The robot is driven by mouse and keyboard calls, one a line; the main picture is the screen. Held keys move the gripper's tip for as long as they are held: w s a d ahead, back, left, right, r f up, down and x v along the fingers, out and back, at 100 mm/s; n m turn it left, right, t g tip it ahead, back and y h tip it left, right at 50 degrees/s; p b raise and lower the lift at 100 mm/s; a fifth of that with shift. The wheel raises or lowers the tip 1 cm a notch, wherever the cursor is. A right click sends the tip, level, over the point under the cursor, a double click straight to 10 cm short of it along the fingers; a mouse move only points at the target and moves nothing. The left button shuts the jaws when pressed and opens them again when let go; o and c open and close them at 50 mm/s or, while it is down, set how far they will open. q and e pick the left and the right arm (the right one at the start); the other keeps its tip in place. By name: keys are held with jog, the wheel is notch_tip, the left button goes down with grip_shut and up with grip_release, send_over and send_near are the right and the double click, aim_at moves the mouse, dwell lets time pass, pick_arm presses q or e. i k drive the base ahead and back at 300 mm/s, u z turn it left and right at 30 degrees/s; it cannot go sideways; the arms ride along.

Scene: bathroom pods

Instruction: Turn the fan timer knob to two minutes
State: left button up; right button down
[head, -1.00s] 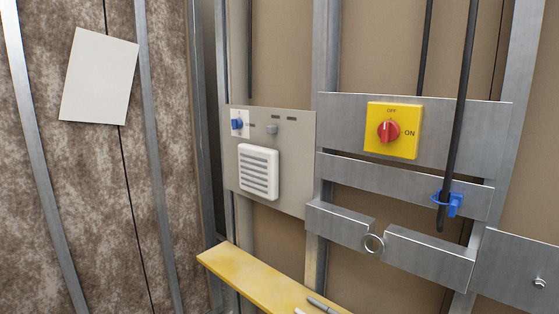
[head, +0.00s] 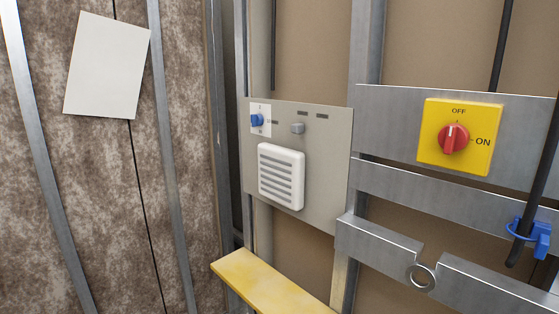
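A small blue knob (head: 257,120) sits on a white label plate (head: 261,131) at the upper left of a grey panel (head: 325,177). I take it for the fan timer knob; its marks are too small to read. A small grey button or knob (head: 297,128) is to its right. A white louvred fan grille (head: 281,176) is mounted below them on the same panel. Neither of my grippers shows in the head view.
A yellow switch plate (head: 483,120) with a red knob (head: 453,139) marked OFF and ON is on a metal rail at right. A black cable (head: 540,180) hangs by a blue clip (head: 539,233). A yellow ledge (head: 270,286) juts out below the panel. A blank white sheet (head: 107,66) is at left.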

aim_at(257, 120)
jog(key=u, duration=2.1)
jog(key=i, duration=1.05)
jog(key=z, duration=3.5)
